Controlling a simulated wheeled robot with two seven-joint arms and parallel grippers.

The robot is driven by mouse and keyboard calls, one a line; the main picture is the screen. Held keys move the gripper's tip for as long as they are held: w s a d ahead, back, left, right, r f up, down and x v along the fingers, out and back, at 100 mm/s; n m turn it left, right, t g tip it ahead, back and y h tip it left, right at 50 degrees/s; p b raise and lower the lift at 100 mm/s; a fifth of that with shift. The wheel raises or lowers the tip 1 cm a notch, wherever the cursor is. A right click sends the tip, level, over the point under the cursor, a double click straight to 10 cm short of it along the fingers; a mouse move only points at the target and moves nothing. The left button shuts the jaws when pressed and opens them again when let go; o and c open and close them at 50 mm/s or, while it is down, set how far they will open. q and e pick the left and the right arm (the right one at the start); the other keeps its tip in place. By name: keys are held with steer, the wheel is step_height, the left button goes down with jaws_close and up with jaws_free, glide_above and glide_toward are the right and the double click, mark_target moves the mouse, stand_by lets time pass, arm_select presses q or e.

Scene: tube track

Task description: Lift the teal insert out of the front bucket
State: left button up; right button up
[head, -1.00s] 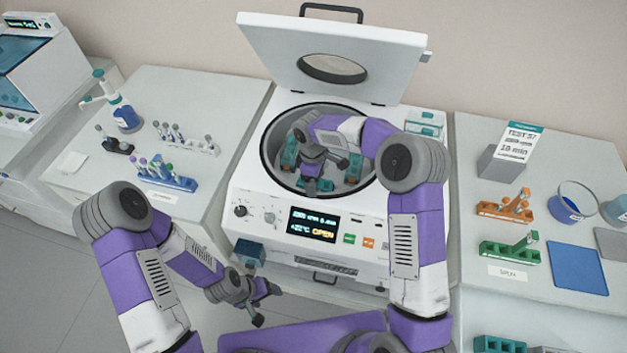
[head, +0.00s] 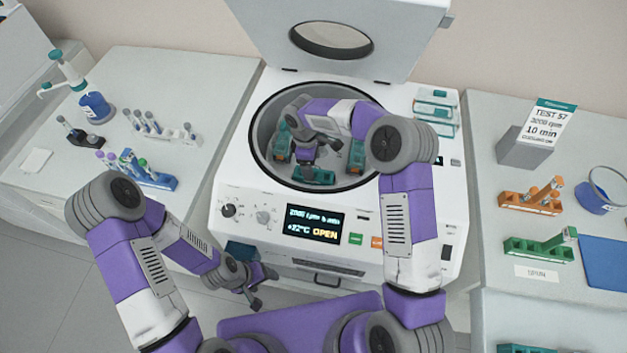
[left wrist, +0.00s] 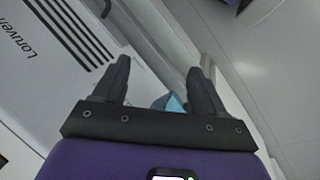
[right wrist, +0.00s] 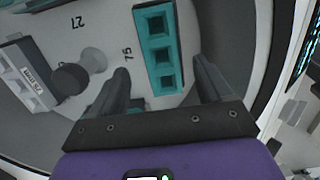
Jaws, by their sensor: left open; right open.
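The teal insert (head: 313,177) sits low at the front of the round centrifuge bowl, in the front bucket. In the right wrist view the insert (right wrist: 150,50) is a long teal block with a row of square openings, just beyond the fingertips. My right gripper (head: 305,157) is inside the bowl above the insert, open and empty; its fingers also show in the right wrist view (right wrist: 160,75). The bucket's walls are mostly hidden. My left gripper (head: 262,290) is open and empty, low in front of the centrifuge's left side.
The raised lid (head: 340,45) stands behind the bowl. Other teal inserts sit at the bowl's left (head: 282,143) and right (head: 357,155). Clear boxes with teal tops (head: 436,112) stand right of the bowl. A blue tube rack (head: 152,180) and an orange rack (head: 530,203) stand on the side benches.

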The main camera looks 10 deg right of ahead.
steer(key=f, duration=0.4)
steer(key=shift+s+d+f, duration=0.15)
steer(key=shift+s, duration=0.05)
steer(key=c, duration=1.1)
steer(key=shift+r+p, duration=0.35)
steer(key=shift+r, duration=4.7)
step_height(320, 180, up, 6)
steer(key=p, duration=0.5)
steer(key=shift+r, duration=0.2)
steer(key=shift+f, duration=0.1)
